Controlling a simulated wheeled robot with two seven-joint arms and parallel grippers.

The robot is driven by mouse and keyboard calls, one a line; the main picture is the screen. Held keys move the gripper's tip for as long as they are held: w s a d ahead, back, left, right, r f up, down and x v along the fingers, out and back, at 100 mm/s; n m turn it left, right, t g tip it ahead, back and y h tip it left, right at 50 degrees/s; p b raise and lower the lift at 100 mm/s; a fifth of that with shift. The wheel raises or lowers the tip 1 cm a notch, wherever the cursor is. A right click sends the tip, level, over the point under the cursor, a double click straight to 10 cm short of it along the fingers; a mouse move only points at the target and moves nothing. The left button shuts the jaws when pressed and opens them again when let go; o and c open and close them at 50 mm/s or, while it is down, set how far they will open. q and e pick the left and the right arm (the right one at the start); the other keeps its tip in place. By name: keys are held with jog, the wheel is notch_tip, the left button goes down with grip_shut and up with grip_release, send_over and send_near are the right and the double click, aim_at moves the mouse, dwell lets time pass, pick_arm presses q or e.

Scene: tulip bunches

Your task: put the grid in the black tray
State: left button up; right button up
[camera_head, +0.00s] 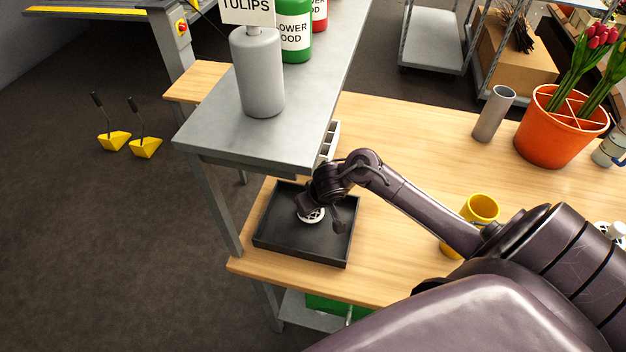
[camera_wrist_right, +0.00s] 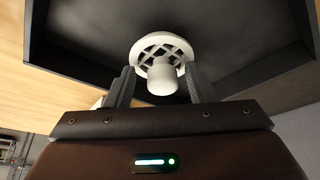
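The black tray (camera_head: 271,240) lies on the wooden table beside the grey raised shelf. The grid (camera_head: 312,216) is a white round lattice disc with a knob, inside the tray and partly hidden by my right gripper (camera_head: 314,208). In the right wrist view the grid (camera_wrist_right: 160,43) appears against the dark tray floor (camera_wrist_right: 235,45), with its knob between the fingers. My right gripper (camera_wrist_right: 160,70) is open, with a small gap on each side of the knob. My left gripper is not in view.
The grey shelf (camera_head: 215,135) with a grey bottle (camera_head: 257,72) stands close to the tray's left and back. A yellow mug (camera_head: 481,209) is beside my forearm. A grey cylinder (camera_head: 493,113) and an orange pot (camera_head: 553,135) stand further right.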

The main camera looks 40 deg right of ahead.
jog(key=shift+r, duration=0.1)
jog(key=shift+s+r, duration=0.15)
jog(key=shift+r, duration=0.4)
jog(key=p+v, duration=0.5)
jog(key=v, duration=0.6)
jog(key=shift+p, duration=0.3)
jog(key=shift+s+r, duration=0.1)
jog(key=shift+s, duration=0.05)
